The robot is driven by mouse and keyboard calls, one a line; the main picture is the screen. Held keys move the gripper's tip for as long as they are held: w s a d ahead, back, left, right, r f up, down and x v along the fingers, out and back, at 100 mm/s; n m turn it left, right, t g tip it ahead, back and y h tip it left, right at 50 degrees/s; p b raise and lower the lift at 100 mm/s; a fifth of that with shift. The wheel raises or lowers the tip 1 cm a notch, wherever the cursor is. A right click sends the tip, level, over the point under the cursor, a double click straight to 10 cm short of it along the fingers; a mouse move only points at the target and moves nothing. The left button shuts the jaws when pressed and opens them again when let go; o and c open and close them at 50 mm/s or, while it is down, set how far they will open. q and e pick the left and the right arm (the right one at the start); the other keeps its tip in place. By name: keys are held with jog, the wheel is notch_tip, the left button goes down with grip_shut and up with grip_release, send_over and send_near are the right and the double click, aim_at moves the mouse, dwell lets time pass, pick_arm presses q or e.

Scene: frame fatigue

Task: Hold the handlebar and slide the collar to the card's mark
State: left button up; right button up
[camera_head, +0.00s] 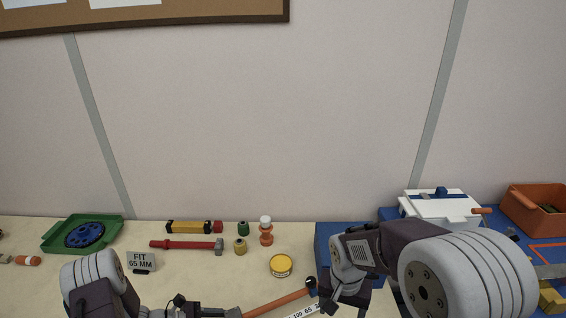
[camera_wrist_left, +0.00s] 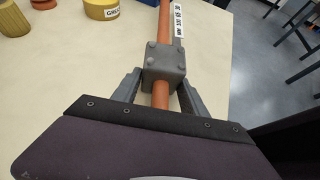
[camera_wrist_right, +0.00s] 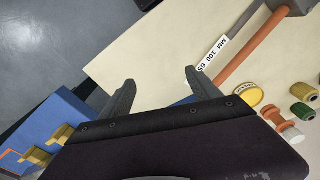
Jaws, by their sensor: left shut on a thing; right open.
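The card (camera_head: 140,262) reads "FIT 65 MM" and stands at the left of the bench. The orange handlebar (camera_head: 276,301) lies slanted, with a white millimetre scale (camera_wrist_right: 213,54) along it. A grey bolted block (camera_wrist_left: 165,62) surrounds the bar. My left gripper (camera_wrist_left: 160,82) is shut with its fingers on both sides of this block. My right gripper (camera_wrist_right: 160,85) is open; its fingers appear near the bar's far end, partly hiding it.
A yellow tin (camera_head: 281,266), a red-handled hammer (camera_head: 185,244), small bottles and a green tray (camera_head: 62,246) stand behind the bar. A blue box (camera_head: 335,236), a white box (camera_head: 440,207) and an orange bin (camera_head: 530,215) are at right.

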jog(key=w+a+m+h, duration=0.1)
jog(key=w+a+m, duration=0.3)
jog(key=w+a, duration=0.15)
jog(key=m+t+h, duration=0.1)
jog(key=m+h, duration=0.1)
jog(key=m, duration=0.3)
send_near(309, 287)
jog(key=x, duration=1.1)
jog(key=shift+w+a+f, duration=0.1)
jog(key=shift+w+f, duration=0.25)
jog(key=shift+f, duration=0.1)
grip_shut()
